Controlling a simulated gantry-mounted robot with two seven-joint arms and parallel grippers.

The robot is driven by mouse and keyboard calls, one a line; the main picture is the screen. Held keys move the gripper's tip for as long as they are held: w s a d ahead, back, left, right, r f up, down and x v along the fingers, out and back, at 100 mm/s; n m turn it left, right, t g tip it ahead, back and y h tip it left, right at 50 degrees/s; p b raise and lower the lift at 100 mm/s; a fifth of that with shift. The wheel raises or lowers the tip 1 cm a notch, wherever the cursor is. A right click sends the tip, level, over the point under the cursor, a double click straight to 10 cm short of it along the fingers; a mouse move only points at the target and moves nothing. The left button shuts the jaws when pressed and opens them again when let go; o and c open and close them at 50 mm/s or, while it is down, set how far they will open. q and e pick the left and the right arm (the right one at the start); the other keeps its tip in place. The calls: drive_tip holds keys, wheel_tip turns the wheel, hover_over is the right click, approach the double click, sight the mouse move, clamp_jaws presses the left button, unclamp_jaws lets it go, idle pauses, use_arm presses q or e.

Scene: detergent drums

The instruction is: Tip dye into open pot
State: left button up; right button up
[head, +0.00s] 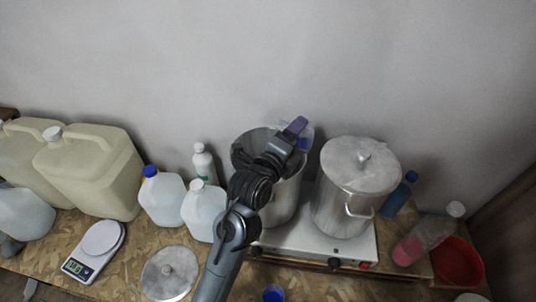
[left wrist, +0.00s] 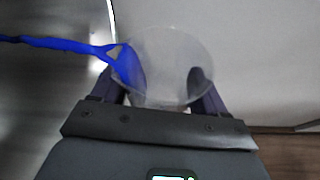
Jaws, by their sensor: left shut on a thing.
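My left gripper (head: 300,128) is shut on a clear cup (left wrist: 170,62), which also shows partly behind the gripper in the head view (head: 306,136). The cup is tilted, and blue dye (left wrist: 125,66) runs from it in a thin stream toward the left of the left wrist view. The open pot (head: 286,196) stands under and beside the gripper on the left side of the hotplate. Its dark inside shows at the left wrist view's left edge (left wrist: 40,80). My arm hides part of its rim and the bottom of its inside. My right gripper is in neither view.
A lidded pot (head: 345,205) stands right of the open pot on the hotplate (head: 315,245). A loose lid (head: 170,272), a scale (head: 95,250), jugs (head: 90,170) and a white bottle (head: 204,165) are left. A red bowl (head: 458,262) and bottles are right.

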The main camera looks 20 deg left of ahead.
use_arm(q)
drive_tip(key=shift+a+r+n+t, duration=0.2)
drive_tip(key=shift+r+n+t, duration=0.15)
drive_tip(key=shift+n, duration=0.35)
idle(0.6)
drive_tip(key=shift+a, duration=0.1)
